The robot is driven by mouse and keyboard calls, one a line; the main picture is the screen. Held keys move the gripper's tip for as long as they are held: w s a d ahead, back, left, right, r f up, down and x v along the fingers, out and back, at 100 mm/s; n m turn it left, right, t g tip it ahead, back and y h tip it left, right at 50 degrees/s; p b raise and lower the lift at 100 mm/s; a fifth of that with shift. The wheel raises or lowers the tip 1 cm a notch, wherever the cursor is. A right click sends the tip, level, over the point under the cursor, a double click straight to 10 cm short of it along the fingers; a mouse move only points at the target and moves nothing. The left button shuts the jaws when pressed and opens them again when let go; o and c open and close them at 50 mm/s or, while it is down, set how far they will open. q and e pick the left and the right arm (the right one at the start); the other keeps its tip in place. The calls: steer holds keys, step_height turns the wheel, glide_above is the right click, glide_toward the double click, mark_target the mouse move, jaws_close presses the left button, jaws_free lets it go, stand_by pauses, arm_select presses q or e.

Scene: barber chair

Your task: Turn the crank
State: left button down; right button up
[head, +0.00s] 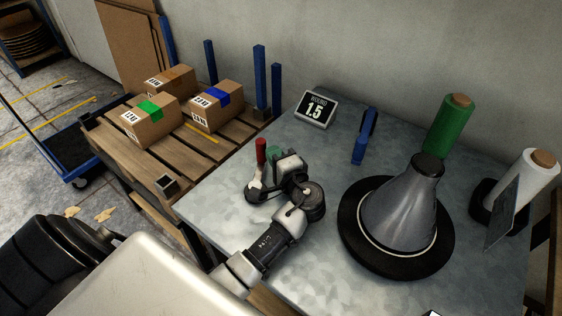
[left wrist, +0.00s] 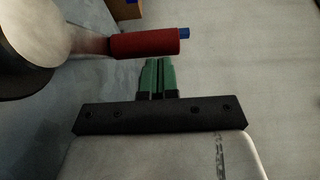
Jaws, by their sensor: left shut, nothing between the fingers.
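The crank has an upright red handle (head: 261,152) on a pale arm (head: 256,177), which runs down to a dark base on the metal table. In the left wrist view the red handle (left wrist: 145,43) lies across the upper left, with a blue tip at its right end. My left gripper (head: 273,154) is just right of the handle in the head view. Its green fingers (left wrist: 158,78) are shut together and empty, close to the handle. Whether they touch it I cannot tell. My forearm hides part of the crank's base. My right gripper is not in view.
A grey cone on a black disc (head: 350,225) stands right of my arm. A sign reading 1.5 (head: 315,108), a blue tool (head: 360,150), a green roll (head: 449,125) and a white roll (head: 527,182) stand behind. Boxes (head: 150,122) sit on a pallet at left.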

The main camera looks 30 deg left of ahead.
arm_select(q)
steer(key=shift+w+a, duration=0.1)
steer(key=shift+a, duration=0.15)
